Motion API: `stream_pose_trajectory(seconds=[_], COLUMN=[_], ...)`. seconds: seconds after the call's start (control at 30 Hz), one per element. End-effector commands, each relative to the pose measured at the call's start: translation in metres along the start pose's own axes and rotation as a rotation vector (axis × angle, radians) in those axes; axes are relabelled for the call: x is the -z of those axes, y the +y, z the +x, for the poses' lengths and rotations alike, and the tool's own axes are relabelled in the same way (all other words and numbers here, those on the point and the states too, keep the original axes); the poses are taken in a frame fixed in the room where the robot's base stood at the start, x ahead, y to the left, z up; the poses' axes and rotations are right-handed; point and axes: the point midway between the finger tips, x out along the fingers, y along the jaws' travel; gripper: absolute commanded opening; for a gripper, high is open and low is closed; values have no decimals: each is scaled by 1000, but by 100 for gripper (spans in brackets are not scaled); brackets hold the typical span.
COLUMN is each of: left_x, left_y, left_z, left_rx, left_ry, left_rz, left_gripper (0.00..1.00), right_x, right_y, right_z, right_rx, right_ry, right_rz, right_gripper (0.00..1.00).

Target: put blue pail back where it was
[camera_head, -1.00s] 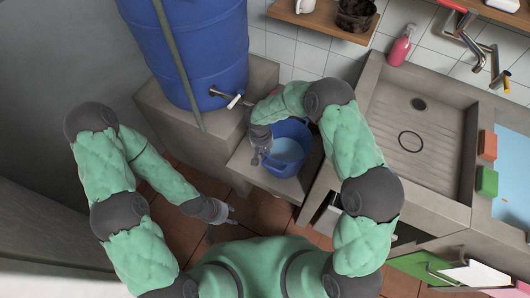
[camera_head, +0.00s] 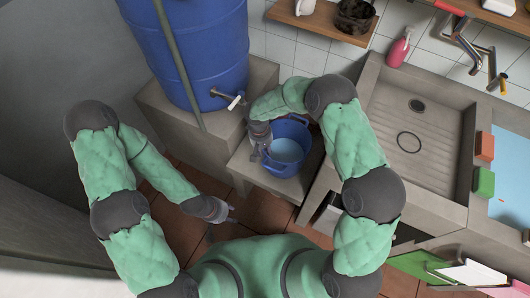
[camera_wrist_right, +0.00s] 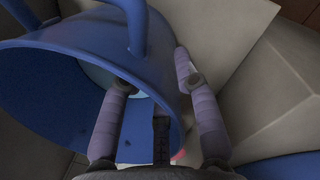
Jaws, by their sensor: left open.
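The blue pail (camera_head: 290,130) stands upright on a low concrete ledge (camera_head: 246,167) beside the barrel's block, with light blue liquid or a pale bottom inside. My right gripper (camera_head: 262,150) is at the pail's left side, pointing down. In the right wrist view, the pail (camera_wrist_right: 158,58) fills the upper left, and my right gripper (camera_wrist_right: 153,75) has its fingers apart, one inside the pail and one outside, with the wall between them. I cannot see whether either finger touches it. My left gripper (camera_head: 231,214) is open and empty above the floor.
A large blue barrel (camera_head: 195,55) with a tap (camera_head: 229,98) stands on a concrete block behind the pail. A concrete sink (camera_head: 420,125) is to the right. A wooden shelf (camera_head: 300,27) hangs above. The tiled floor (camera_head: 180,232) in front is clear.

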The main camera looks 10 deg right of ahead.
Motion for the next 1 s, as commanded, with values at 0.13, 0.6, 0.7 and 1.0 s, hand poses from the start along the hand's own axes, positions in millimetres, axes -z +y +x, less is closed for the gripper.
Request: stream_pose_trajectory(seconds=[0.13, 0.6, 0.7, 1.0], left_x=[-1, -1, -1, -1], left_y=[6, 13, 13, 13], left_z=[-18, -37, -37, -37], left_rx=[0, 0, 0, 0], left_ry=[0, 0, 0, 0], left_rz=[0, 0, 0, 0], left_gripper=[46, 46, 46, 46], right_x=[1, 0, 0, 0], right_y=[1, 0, 0, 0], right_z=[-38, -93, -94, -93], right_rx=[0, 0, -1, 0], right_ry=[4, 1, 1, 1], right_rz=[-1, -1, -1, -1], right_gripper=[31, 31, 31, 31])
